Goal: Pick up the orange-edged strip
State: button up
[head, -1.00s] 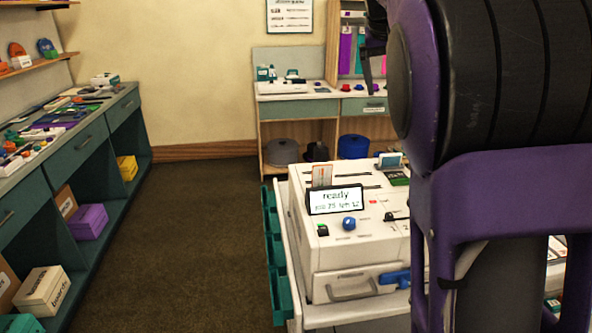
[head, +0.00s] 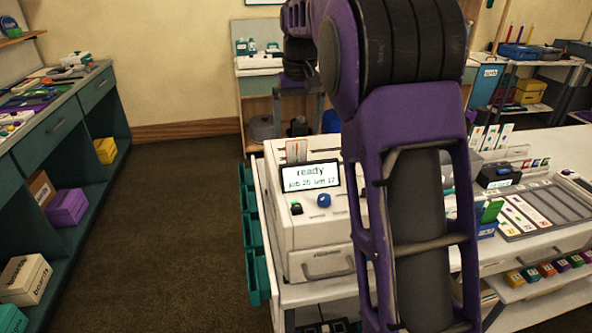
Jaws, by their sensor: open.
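A small upright strip with orange on it (head: 296,151) stands in the top of a white machine (head: 311,235), behind its screen. It looks like the orange-edged strip, though its edge is too small to make out clearly. My gripper (head: 299,112) shows beyond the machine, above and behind the strip in the picture. Its two dark fingers are apart, with nothing visible between them. My purple and black arm hides the machine's right side.
The machine's screen (head: 311,178) reads "ready". Several upright strips (head: 490,137) and a tray of coloured-marked strips (head: 545,207) are on the white counter at right. Green bins (head: 252,235) hang on the machine stand's left side. The brown floor at left is clear.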

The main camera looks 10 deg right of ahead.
aim_at(296, 149)
notch_tip(296, 149, down, 2)
jog(key=shift+w+f, duration=0.15)
jog(key=shift+f, duration=0.05)
jog(key=f+b, duration=0.1)
jog(key=f, duration=0.3)
jog(key=shift+a+f, duration=0.2)
jog(key=shift+f, duration=0.35)
jog(key=c, duration=0.9)
